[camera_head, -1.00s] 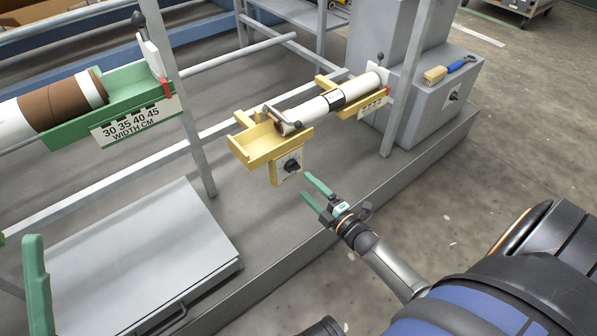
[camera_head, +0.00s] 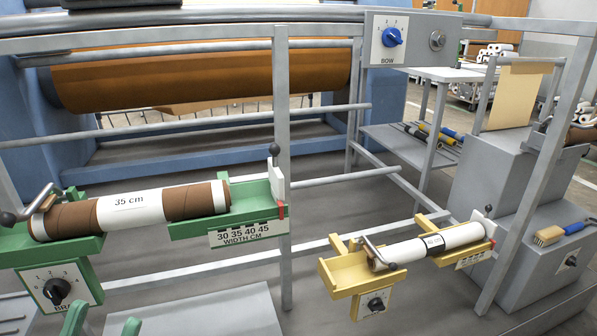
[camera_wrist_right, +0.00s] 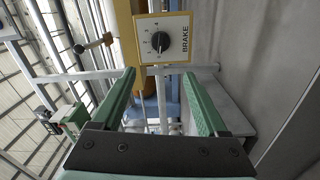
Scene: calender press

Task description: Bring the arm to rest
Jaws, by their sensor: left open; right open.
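My left gripper (camera_head: 103,325) shows only as two green fingertips at the bottom left edge of the head view. They are apart with nothing between them, below the green stand's brake dial (camera_head: 57,290). My right gripper (camera_wrist_right: 160,85) is open and empty in the right wrist view, with its two green fingers well apart. A yellow-framed brake panel (camera_wrist_right: 163,38) with a black knob lies ahead of these fingers. In the head view the right gripper is out of sight. The yellow stand's dial (camera_head: 375,303) is at the lower middle.
A brown roll (camera_head: 75,217) marked 35 cm rests on the green holder (camera_head: 235,212). A white roll (camera_head: 455,238) rests on the yellow holder (camera_head: 347,270). Grey frame posts (camera_head: 283,180) and rails stand around. A brush (camera_head: 549,235) lies on the grey box at right.

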